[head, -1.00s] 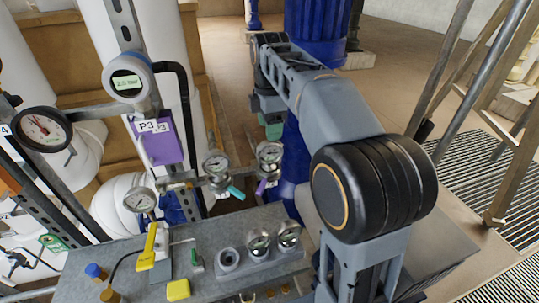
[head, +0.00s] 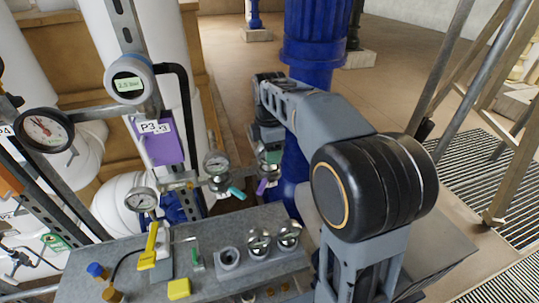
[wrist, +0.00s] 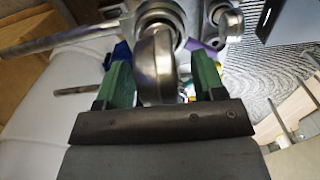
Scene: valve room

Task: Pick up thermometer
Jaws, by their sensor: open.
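A round metal dial gauge stands edge-on between the green-padded fingers in the wrist view (wrist: 153,70), under a pipe fitting. I take it as the thermometer, but its dial markings cannot be read. My gripper (wrist: 160,78) is open, one finger on each side of the gauge, with a gap showing at the right finger. In the head view my gripper (head: 268,156) is at the right end of the pipe, above a purple valve handle (head: 262,187), and hides most of the gauge there.
A similar gauge (head: 216,162) with a teal handle is close on the left. Two gauges (head: 259,243) sit in a holder on the grey bench (head: 215,222), beside a yellow tool (head: 149,246). A blue column (head: 312,60) stands behind my arm.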

